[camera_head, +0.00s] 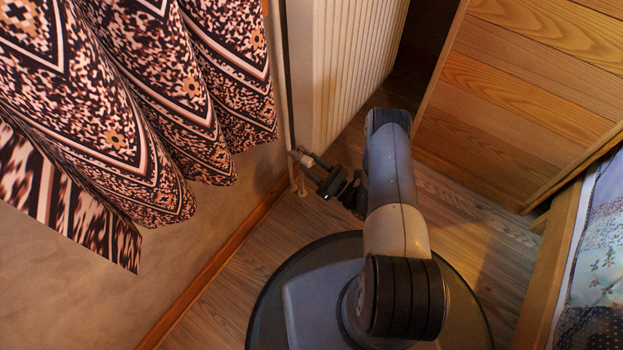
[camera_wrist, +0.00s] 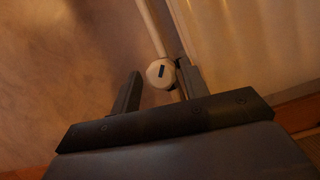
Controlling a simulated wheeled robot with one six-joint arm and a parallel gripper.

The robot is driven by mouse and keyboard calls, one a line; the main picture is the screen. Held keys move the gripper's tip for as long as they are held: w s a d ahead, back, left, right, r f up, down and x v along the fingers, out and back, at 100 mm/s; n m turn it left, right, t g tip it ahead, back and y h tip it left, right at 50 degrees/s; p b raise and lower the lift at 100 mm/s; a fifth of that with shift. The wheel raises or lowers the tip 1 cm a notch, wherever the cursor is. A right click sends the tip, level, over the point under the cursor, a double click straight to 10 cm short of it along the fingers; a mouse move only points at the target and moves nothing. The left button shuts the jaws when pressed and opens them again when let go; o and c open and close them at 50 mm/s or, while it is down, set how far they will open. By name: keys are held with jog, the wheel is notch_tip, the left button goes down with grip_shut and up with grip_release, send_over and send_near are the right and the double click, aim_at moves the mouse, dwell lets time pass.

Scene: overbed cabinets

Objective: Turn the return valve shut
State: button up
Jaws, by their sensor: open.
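The return valve (camera_wrist: 160,73) shows in the wrist view as a pale round cap with a dark slot, at the lower end of a pale pipe (camera_wrist: 150,28). My gripper (camera_wrist: 158,84) is open, with one finger to the left of the valve and one to the right. The cap appears between the fingertips, and I cannot tell whether either finger touches it. In the head view my gripper (camera_head: 312,166) is at the lower corner of the radiator (camera_head: 345,70), by the pale pipe fitting (camera_head: 297,172). The valve cap itself is hard to make out there.
A patterned curtain (camera_head: 130,110) hangs at the left, close to the gripper side. A wooden cabinet (camera_head: 530,80) stands at the right, and a bed (camera_head: 590,270) with a wooden frame is at the lower right. Some wooden floor (camera_head: 470,225) is free between them.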

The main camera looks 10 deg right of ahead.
jog(key=n+g+h, duration=0.1)
jog(key=n+g, duration=0.1)
jog(key=n, duration=0.8)
jog(key=n+g, duration=0.3)
jog(key=n, duration=0.6)
jog(key=n+g+h, duration=0.1)
jog(key=n+g, duration=0.1)
jog(key=n, duration=0.8)
jog(key=shift+w+d+r+n+h, duration=0.1)
jog(key=shift+r+n+h, duration=0.2)
jog(key=shift+r, duration=0.1)
jog(key=r+p+v, duration=0.1)
jog(key=p+v, duration=0.3)
jog(key=v, duration=0.7)
jog(key=s+a+r+m+g+h+b, duration=0.1)
jog(key=s+a+r+m+g+h, duration=0.1)
jog(key=s+a+r+g, duration=0.9)
jog(key=shift+s+a+r+m+h, duration=0.55)
jog(key=shift+s+a+r, duration=0.95)
jog(key=shift+s+r, duration=1.4)
jog(key=shift+w+r, duration=0.1)
jog(key=shift+w, duration=0.1)
